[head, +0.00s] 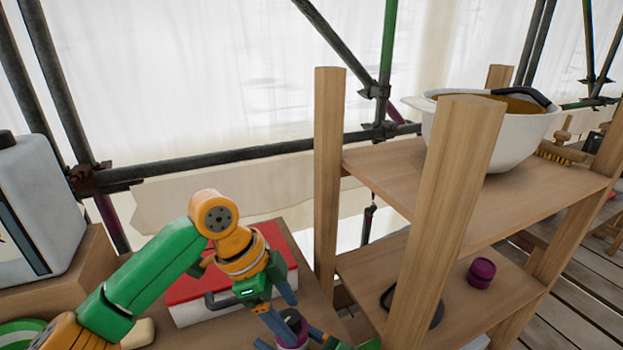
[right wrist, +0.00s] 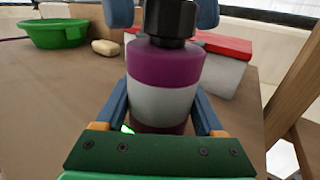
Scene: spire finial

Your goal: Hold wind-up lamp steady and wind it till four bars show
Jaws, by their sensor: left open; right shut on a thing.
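The wind-up lamp appears to be the upright cylinder with purple and pale grey bands and a black top (right wrist: 165,75) in the right wrist view. In the head view only its dark top and a purple part (head: 293,338) show, at the bottom edge. My right gripper (right wrist: 163,108) is shut on its body, one blue finger on each side. My left gripper (head: 280,320) is open, pointing down at the lamp's top. Its blue fingertips stand on either side of the black top in the right wrist view, apparently apart from it. No charge bars can be made out.
A red-lidded white box (head: 200,295) stands just behind the lamp. A wooden shelf (head: 470,195) rises close on the right, holding a white bowl (head: 490,130) and a purple round thing (head: 481,272). A green basin (right wrist: 60,33) and soap-like block (right wrist: 105,47) are at the far left.

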